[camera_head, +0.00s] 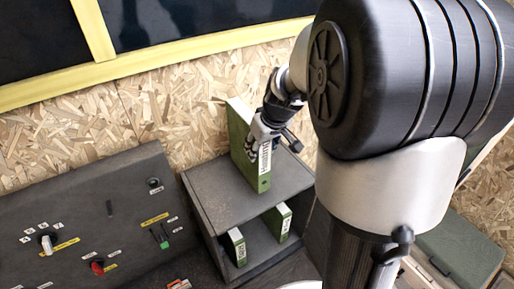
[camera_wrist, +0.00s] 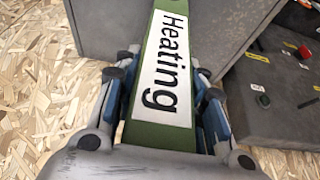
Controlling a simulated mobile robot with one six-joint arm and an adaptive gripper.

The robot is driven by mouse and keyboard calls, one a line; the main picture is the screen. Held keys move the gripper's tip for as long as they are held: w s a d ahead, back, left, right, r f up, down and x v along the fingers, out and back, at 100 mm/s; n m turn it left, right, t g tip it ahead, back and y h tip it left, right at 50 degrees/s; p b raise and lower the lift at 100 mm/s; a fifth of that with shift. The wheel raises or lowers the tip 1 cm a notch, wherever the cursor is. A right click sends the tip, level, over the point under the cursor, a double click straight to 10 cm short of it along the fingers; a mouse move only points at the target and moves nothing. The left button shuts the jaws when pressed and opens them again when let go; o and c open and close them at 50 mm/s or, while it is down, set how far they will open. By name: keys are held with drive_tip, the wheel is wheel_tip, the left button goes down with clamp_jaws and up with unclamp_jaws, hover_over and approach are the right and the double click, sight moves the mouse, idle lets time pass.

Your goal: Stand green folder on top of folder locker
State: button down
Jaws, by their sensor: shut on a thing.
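The green folder (camera_head: 241,140) has a white label and stands upright at the top of the grey folder locker (camera_head: 209,191). In the wrist view the folder's green spine (camera_wrist: 157,137) carries a label reading "Heating". My gripper (camera_head: 262,140) is shut on the folder, and its fingers (camera_wrist: 165,100) lie on both sides of the spine. The locker also shows in the wrist view (camera_wrist: 105,30). The folder's lower edge appears at the locker's top surface; whether its full weight rests there I cannot tell.
Two more green folders, one at the left (camera_head: 236,246) and one at the right (camera_head: 279,220), stand inside the locker. A dark control panel (camera_head: 95,215) with knobs is at the left. A chipboard wall (camera_head: 180,110) is behind. The locker's top is bare right of the folder.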

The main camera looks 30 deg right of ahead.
drive_tip(key=shift+w+d+f, duration=0.1)
drive_tip(key=shift+w+f, duration=0.05)
drive_tip(key=shift+f, duration=0.75)
drive_tip(key=c, duration=1)
unclamp_jaws()
drive_tip(key=shift+f, duration=0.1)
